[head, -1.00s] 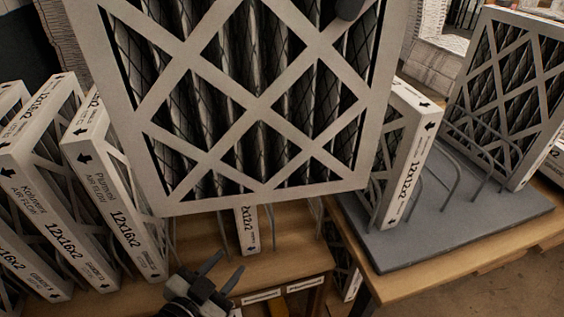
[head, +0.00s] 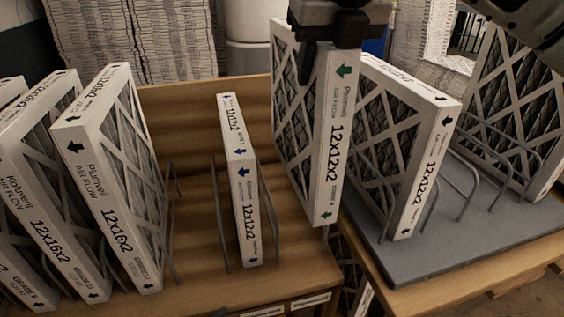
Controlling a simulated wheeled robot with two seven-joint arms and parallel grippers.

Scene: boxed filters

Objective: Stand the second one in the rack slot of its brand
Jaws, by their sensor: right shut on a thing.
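My right gripper (head: 335,30) is shut on the top of a white-framed filter (head: 333,150) with green arrows, marked Plumveil and 12x12x2. The filter hangs upright, its narrow printed edge towards me, in front of the right end of the wooden rack (head: 195,215). I cannot tell whether its lower end touches anything. A slim 12x12x2 filter (head: 240,185) with blue arrows stands between wire dividers in the rack. Larger 12x16x2 filters stand at the left; the nearest (head: 105,190) reads Plumveil and has black arrows. My left gripper is not clearly visible.
To the right, a grey base (head: 480,232) with wire dividers holds another 12x12x2 filter (head: 425,180), close beside the held one, and a filter (head: 500,105) farther right. The rack has free room either side of the blue-arrow filter. Small labels (head: 308,303) sit on its front edge.

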